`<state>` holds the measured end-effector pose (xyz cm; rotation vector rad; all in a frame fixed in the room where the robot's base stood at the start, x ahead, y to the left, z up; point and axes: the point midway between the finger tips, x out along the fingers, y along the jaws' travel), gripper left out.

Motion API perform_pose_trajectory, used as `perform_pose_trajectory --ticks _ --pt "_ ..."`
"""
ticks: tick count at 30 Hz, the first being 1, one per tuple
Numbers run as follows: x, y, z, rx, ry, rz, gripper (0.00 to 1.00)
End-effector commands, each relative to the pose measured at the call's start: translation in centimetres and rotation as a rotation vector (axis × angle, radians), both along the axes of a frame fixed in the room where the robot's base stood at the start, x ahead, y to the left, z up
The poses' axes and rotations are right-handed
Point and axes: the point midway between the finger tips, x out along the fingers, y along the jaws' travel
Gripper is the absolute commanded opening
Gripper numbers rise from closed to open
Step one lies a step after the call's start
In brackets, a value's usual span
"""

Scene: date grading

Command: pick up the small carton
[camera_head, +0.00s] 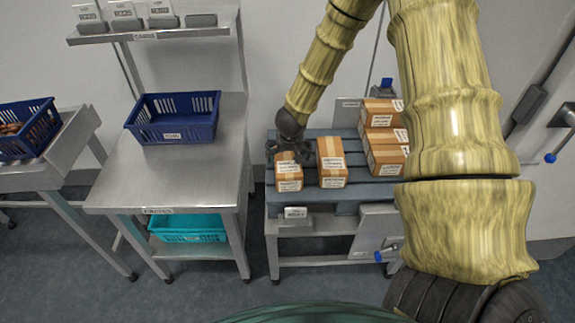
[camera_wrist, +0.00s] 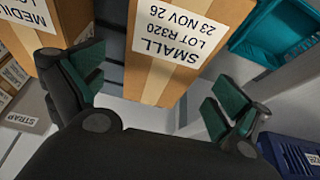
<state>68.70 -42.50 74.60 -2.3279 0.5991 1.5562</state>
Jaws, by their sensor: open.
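The small carton (camera_head: 289,184) is a brown box with a white label and pale tape, standing at the front left of the blue-grey slatted pallet (camera_head: 375,193). In the wrist view the carton (camera_wrist: 146,72) fills the upper middle, its label reading "SMALL LOT R320". My gripper (camera_head: 287,154) is just above and behind the carton's top in the head view, partly hiding its upper edge. In the wrist view my gripper (camera_wrist: 150,84) is open, with green-padded fingers to the left and right of the carton. No contact is clear.
A taller carton (camera_head: 331,170), labelled medium in the wrist view (camera_wrist: 75,18), stands close to the right. Stacked cartons (camera_head: 384,136) stand farther right. A steel table (camera_head: 190,180) with a blue crate (camera_head: 172,130) is left; a teal crate (camera_head: 188,237) sits below.

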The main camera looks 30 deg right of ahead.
Motion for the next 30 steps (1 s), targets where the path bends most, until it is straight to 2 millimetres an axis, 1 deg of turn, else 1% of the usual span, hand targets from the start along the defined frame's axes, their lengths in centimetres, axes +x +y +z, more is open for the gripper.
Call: perform_pose_trajectory --ticks 5,15,21,28,30 --pt "0.2 -0.1 -1.0 0.003 0.001 -0.002 1.00" --pt "1.0 -0.4 -4.3 0.001 0.001 -0.001 1.00" --pt "1.4 -0.5 -5.0 0.000 0.000 -0.001 1.00" --pt "1.4 -0.5 -5.1 0.000 0.000 -0.001 1.00" --pt "1.4 -0.5 -5.1 0.000 0.000 -0.001 0.87"
